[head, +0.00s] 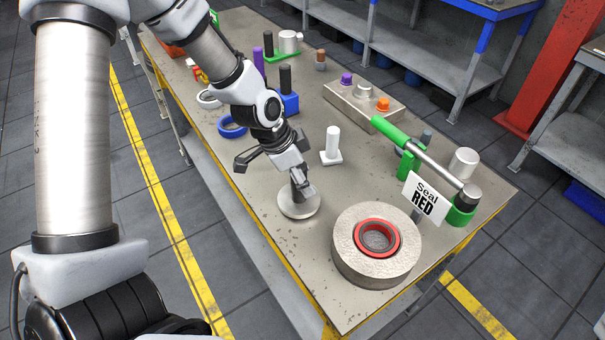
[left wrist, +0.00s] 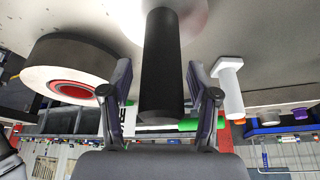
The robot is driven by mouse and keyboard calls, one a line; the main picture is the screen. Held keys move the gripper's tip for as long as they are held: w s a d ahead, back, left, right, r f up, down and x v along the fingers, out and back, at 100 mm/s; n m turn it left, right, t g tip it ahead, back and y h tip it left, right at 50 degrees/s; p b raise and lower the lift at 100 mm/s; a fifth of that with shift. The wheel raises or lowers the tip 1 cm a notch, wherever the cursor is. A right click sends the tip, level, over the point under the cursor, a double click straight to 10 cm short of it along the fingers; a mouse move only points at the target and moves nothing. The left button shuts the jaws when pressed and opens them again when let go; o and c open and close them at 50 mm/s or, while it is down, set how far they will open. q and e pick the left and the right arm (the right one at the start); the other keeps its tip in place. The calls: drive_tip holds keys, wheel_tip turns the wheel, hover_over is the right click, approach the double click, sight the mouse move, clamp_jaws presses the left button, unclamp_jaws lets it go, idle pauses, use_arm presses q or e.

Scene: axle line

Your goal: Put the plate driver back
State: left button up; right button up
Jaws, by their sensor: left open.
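The plate driver, as I take it, is a round metal disc (head: 299,203) with an upright black handle, standing on the bench near its front edge. In the left wrist view its black handle (left wrist: 162,65) rises between my fingers, with the disc partly cut off at the top. My left gripper (head: 284,174) is open at the handle, one finger on either side. Gaps show between the fingers and the handle in the left wrist view. My right gripper is not in view.
A thick metal hub with a red seal (head: 377,222) stands close right. A white-handled tool (head: 332,147) stands behind. A mallet (head: 432,163) rests on green holders by a "Seal RED" sign (head: 425,197). A block with coloured plugs (head: 362,105) and a blue ring (head: 232,126) lie farther back.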

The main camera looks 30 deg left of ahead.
use_arm(q)
drive_tip(key=shift+a+r+p, duration=0.1)
drive_tip(key=shift+r+p, duration=0.35)
drive_tip(key=shift+r, duration=0.05)
drive_tip(key=shift+p+v, duration=1)
drive_tip(key=shift+v, duration=0.2)
drive_tip(key=b+v, duration=0.1)
drive_tip(key=v, duration=0.7)
drive_tip(key=shift+s+a+r, duration=0.2)
drive_tip(key=shift+r, duration=0.15)
